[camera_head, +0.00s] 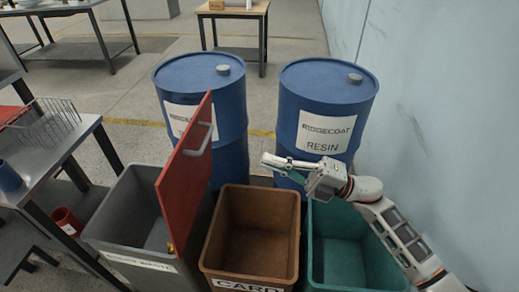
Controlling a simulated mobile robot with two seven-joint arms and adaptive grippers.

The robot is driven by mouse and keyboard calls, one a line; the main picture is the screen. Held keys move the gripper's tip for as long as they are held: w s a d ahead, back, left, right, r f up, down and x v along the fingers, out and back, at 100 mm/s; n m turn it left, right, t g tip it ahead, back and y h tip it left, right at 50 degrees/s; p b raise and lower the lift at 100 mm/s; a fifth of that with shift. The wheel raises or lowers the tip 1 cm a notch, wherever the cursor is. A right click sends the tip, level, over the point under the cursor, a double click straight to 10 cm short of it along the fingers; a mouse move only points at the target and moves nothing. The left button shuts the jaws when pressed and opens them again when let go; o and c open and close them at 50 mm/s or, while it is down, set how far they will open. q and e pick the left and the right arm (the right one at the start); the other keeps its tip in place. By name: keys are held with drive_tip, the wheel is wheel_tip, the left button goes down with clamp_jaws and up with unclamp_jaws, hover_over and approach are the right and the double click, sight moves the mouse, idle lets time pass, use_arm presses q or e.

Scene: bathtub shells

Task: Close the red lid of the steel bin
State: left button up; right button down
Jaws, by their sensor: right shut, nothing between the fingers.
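The red lid (186,175) stands open, roughly upright and tilted, at the right side of the grey steel bin (108,228). A pale bar handle (200,138) is on the lid's right-hand face. The bin's front label is partly readable and ends in "waste". A small yellow item (156,243) shows inside the bin beside the lid. My right gripper (266,161) is shut and empty, above the back of the brown bin, to the right of the lid and apart from it. My left gripper is out of view.
A brown bin marked "CARD" (213,262) and a green bin (312,279) stand to the right. Two blue drums (203,77) (325,90) stand behind. A steel table (78,137) with a wire rack is at left; a wall (440,110) bounds the right.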

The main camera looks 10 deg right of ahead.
use_arm(q)
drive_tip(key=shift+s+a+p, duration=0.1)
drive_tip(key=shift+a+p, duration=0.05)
drive_tip(key=shift+p, duration=0.3)
use_arm(e)
drive_tip(key=x, duration=1.2)
drive_tip(key=shift+a, duration=0.2)
drive_tip(key=shift+r, duration=0.1)
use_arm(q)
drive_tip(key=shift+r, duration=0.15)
use_arm(e)
drive_tip(key=shift+w, duration=0.1)
